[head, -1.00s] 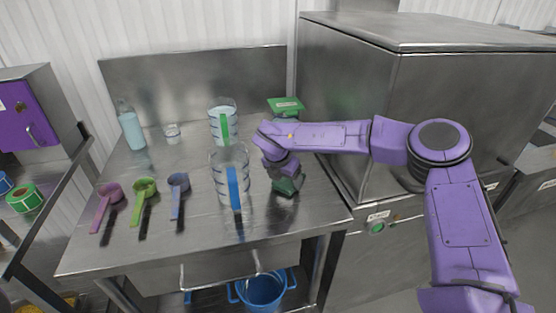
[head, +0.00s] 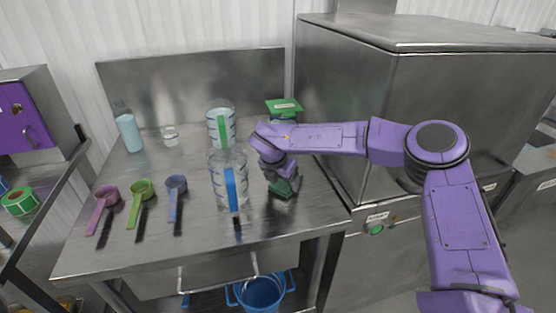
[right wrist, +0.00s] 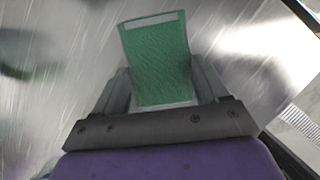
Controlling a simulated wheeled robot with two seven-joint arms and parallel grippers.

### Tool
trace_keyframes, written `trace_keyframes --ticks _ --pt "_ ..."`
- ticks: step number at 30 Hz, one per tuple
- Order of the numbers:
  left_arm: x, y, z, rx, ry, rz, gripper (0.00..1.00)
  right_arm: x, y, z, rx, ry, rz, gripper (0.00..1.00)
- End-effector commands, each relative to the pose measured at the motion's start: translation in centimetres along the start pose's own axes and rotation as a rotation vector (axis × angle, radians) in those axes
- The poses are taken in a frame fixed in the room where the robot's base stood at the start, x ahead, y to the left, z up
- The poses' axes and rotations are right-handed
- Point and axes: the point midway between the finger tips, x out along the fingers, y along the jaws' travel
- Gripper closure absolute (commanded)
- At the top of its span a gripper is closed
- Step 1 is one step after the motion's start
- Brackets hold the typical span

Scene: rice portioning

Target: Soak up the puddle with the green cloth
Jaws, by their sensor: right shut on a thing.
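The green cloth (right wrist: 158,60) is between the fingers of my right gripper (right wrist: 160,88), which is shut on it. In the head view the right gripper (head: 284,178) is low over the steel table, right of the front jug, with the cloth (head: 284,188) at its tip. I cannot tell whether the cloth touches the table. No puddle can be clearly told apart from the shine on the steel. My left gripper is not in view.
A clear jug with a blue strip (head: 231,185) stands close left of the right gripper. Behind it is a jug with a green strip (head: 222,128). Purple, green and blue scoops (head: 141,194) lie at left. A steel cabinet (head: 350,110) bounds the right side.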

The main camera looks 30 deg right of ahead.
Motion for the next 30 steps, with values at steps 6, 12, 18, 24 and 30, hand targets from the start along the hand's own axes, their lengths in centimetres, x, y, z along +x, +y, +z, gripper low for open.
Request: trace_keyframes --ticks 6,12,18,24,30 --pt "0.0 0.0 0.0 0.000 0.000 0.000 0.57 0.4 -0.3 0.8 -0.002 0.000 0.001 0.56" --pt "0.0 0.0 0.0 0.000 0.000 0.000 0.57 0.7 -0.6 1.5 -0.006 0.000 0.002 0.56" --pt "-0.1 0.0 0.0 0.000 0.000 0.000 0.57 0.9 -0.8 2.2 -0.008 0.000 0.003 0.56" --pt "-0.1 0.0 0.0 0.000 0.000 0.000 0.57 1.2 -1.1 2.9 -0.013 0.000 0.005 0.56" --pt "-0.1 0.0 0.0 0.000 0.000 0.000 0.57 1.5 -1.4 3.6 -0.016 0.000 0.007 0.56"
